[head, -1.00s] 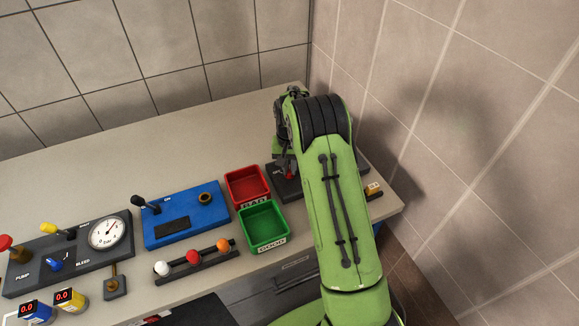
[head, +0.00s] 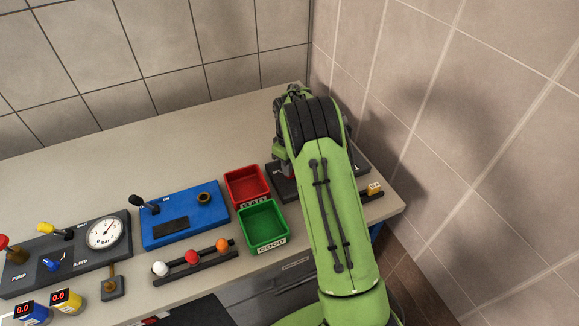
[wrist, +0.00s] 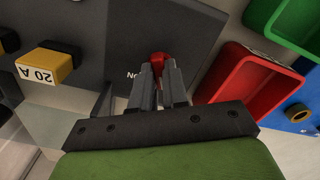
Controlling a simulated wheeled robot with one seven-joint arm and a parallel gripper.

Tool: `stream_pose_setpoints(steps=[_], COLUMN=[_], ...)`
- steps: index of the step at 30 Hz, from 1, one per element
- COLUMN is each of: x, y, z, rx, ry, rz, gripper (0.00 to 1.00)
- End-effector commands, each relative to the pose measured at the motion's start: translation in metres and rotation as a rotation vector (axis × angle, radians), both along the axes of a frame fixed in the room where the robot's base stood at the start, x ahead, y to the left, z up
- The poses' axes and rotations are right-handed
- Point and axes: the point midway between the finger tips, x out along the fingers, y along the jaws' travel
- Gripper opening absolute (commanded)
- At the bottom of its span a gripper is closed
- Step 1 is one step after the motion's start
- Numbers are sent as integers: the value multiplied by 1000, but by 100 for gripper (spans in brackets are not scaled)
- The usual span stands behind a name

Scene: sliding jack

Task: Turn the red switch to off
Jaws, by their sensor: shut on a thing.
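The red switch (wrist: 158,58) shows in the wrist view as a small red part between the fingertips, on a dark grey panel (wrist: 190,30). My gripper (wrist: 158,75) is shut on it, and the fingers hide most of it. Part of a white label shows just left of the fingers. In the head view the dark panel (head: 283,190) lies at the right end of the bench, largely covered by my green arm. The switch's setting cannot be read.
A red bin (head: 247,186) and a green bin (head: 263,226) stand left of the panel. Further left is a blue box (head: 185,214) with a black lever. A yellow 20 A block (wrist: 50,65) lies on the panel's other side. A tiled wall rises close on the right.

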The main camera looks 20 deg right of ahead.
Motion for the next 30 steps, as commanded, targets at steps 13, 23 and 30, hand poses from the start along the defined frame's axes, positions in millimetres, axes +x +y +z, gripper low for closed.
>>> stream_pose_setpoints(steps=[13,23,30], x=[1,1,1], y=[0,0,0], z=[1,1,1], rx=[0,-1,-1], ry=[-4,-4,-4], rz=[260,314,316], gripper=[0,0,0])
